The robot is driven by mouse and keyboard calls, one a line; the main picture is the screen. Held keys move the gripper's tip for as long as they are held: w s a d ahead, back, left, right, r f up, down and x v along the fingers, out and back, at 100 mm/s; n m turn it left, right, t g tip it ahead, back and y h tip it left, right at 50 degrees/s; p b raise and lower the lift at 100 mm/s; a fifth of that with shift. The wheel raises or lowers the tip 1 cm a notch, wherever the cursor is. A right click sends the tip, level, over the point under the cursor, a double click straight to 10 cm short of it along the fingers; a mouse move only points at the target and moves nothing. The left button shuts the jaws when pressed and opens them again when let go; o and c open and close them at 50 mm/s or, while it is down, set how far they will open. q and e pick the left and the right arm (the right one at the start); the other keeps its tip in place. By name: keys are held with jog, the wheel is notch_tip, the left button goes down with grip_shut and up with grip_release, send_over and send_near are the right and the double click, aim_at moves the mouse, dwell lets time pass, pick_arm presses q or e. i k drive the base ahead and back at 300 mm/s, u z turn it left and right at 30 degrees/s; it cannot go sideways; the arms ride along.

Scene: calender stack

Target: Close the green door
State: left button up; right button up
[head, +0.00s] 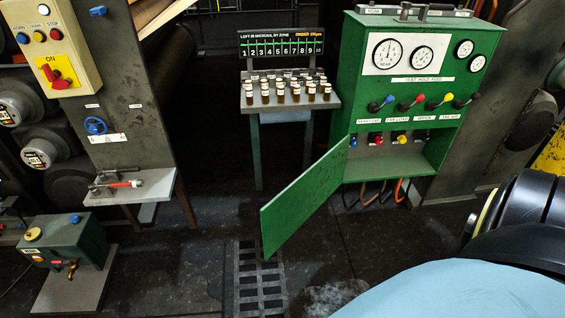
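The green door (310,205) is a flat panel hinged at the lower left of the green cabinet (459,105). It stands wide open, swung out toward me and to the left, with its free edge over the floor near a grate. The open lower compartment behind it shows several small knobs and switches in blue, red, yellow and black. Neither of my grippers shows in the head view. A black and pale blue part at the lower right seems to be mine.
A small table (290,105) with rows of brown vials stands left of the cabinet. A control panel (52,50) and grey shelf (130,187) are at the left. A green box (65,243) sits low left. Floor around the grate (260,285) is clear.

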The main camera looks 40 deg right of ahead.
aim_at(280, 218)
jog(key=i, duration=2.15)
jog(key=z, duration=1.3)
jog(key=i, duration=0.3)
jog(key=z, duration=1.5)
jog(key=i, duration=0.75)
jog(key=z, duration=0.85)
